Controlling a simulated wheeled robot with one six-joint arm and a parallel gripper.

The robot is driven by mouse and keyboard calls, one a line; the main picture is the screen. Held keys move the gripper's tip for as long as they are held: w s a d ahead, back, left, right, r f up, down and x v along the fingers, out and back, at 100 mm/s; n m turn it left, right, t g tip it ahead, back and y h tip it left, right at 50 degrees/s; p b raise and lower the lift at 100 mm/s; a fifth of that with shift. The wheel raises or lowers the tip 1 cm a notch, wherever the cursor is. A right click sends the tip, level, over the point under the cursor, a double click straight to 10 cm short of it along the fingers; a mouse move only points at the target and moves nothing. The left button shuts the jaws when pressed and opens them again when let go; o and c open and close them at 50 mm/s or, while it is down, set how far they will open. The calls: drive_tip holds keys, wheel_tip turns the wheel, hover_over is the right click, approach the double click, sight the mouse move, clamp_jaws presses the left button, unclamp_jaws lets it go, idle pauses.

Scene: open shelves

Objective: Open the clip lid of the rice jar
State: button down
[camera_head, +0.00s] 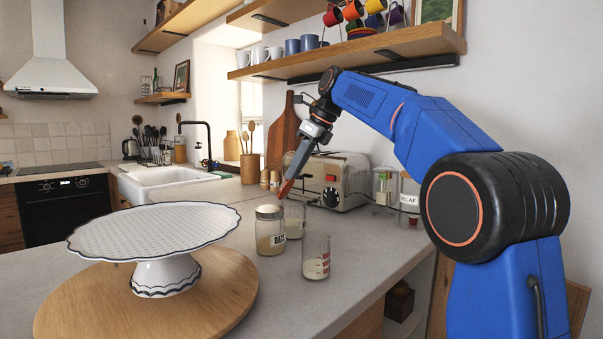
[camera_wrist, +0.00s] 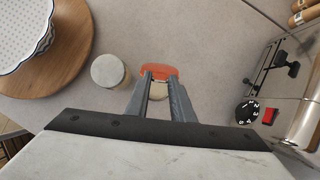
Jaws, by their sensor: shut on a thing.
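The jar below my gripper (camera_head: 285,188) is clear glass (camera_head: 296,220) with pale contents, partly hidden behind the oats jar; I cannot read its label. My gripper points down at it, shut on an orange-red piece (camera_head: 284,189), which looks like the jar's lid, tilted at the rim. In the wrist view this orange piece (camera_wrist: 158,72) shows at the fingertips, with a pale round patch (camera_wrist: 158,91) between the fingers. Whether the lid is free of the rim I cannot tell.
The oats jar (camera_head: 270,232) with a pale lid stands left of it; an open glass (camera_head: 316,257) with red lettering stands in front. A toaster (camera_head: 331,180) is behind to the right. A cake stand (camera_head: 150,235) on a round wooden board (camera_head: 225,300) is at the left.

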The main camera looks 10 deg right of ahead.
drive_tip(key=shift+w+a+r, duration=0.15)
drive_tip(key=shift+w+a, duration=0.15)
drive_tip(key=shift+a, duration=0.2)
drive_tip(key=shift+w+a+r, duration=0.15)
drive_tip(key=shift+w+a, duration=0.1)
drive_tip(key=shift+a, duration=0.2)
idle(0.6)
drive_tip(key=c, duration=1.6)
unclamp_jaws()
drive_tip(key=v, duration=1.2)
drive_tip(key=shift+d+f, duration=0.1)
